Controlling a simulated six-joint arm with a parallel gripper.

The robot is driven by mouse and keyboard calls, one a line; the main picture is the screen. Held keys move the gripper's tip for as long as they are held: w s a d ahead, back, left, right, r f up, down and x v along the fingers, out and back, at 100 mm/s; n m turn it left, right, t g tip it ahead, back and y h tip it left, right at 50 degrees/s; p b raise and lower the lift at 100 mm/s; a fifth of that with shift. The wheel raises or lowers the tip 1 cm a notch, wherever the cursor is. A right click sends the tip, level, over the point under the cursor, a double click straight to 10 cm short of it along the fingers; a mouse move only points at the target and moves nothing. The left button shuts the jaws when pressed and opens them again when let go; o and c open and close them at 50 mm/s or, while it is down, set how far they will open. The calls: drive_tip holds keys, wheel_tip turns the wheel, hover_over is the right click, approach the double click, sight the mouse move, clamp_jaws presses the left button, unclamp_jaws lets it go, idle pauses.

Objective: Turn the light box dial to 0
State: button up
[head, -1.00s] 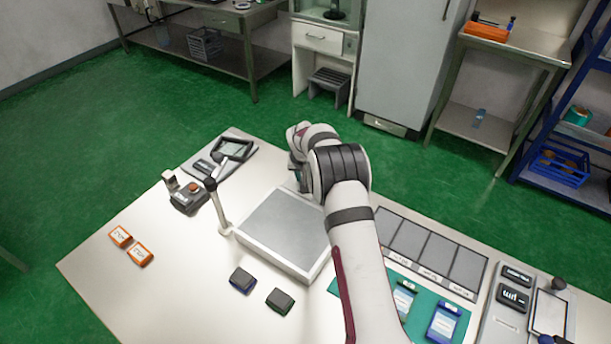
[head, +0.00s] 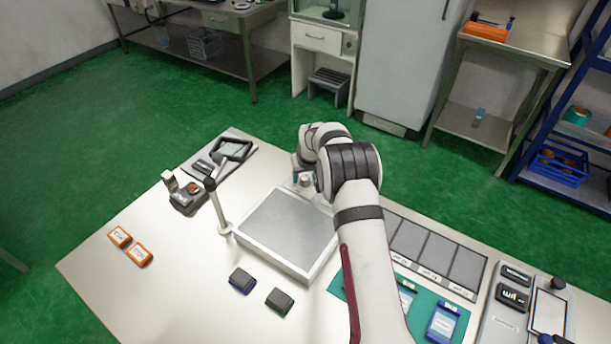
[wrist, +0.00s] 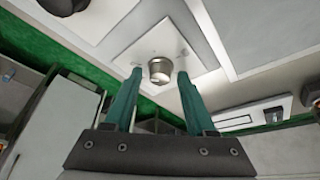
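The light box (head: 290,225) is a flat white-framed box with a grey top, in the middle of the table in the head view. Its dial (wrist: 159,69) is a round metal knob on a square pale plate in the wrist view; small marks on the plate are too blurred to read. In the head view the dial (head: 305,181) shows beside my gripper at the box's far side. My gripper (wrist: 158,80) is open, its two teal fingertips on either side of the dial in the picture. I cannot tell whether they touch it.
A post (head: 217,205) stands at the box's left corner. A dark block (head: 242,280) and another lie in front of the box. A teal mat (head: 425,315) with packets and a row of grey bins (head: 440,262) are at right. The front left table is mostly clear.

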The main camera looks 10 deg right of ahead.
drive_tip(key=shift+o, duration=0.2)
drive_tip(key=shift+r, duration=0.1)
drive_tip(key=v, duration=1.5)
drive_tip(key=shift+s+r, duration=0.2)
drive_tip(key=shift+r, duration=0.05)
drive_tip(key=s+a+r+m+g, duration=0.1)
drive_tip(key=s+a+r, duration=0.15)
drive_tip(key=s, duration=0.65)
drive_tip(key=s+a+r+m+g, duration=0.1)
drive_tip(key=s+r, duration=0.3)
drive_tip(key=s, duration=0.4)
drive_tip(key=s+a+f+m+g+y, duration=0.1)
drive_tip(key=s+m, duration=0.1)
drive_tip(key=s, duration=1)
drive_tip(key=s+a+f+m+g, duration=0.1)
drive_tip(key=s+a, duration=0.1)
drive_tip(key=s, duration=1)
drive_tip(key=shift+s+m+g+y, duration=0.3)
drive_tip(key=shift+m+y, duration=0.1)
drive_tip(key=shift+w, duration=0.1)
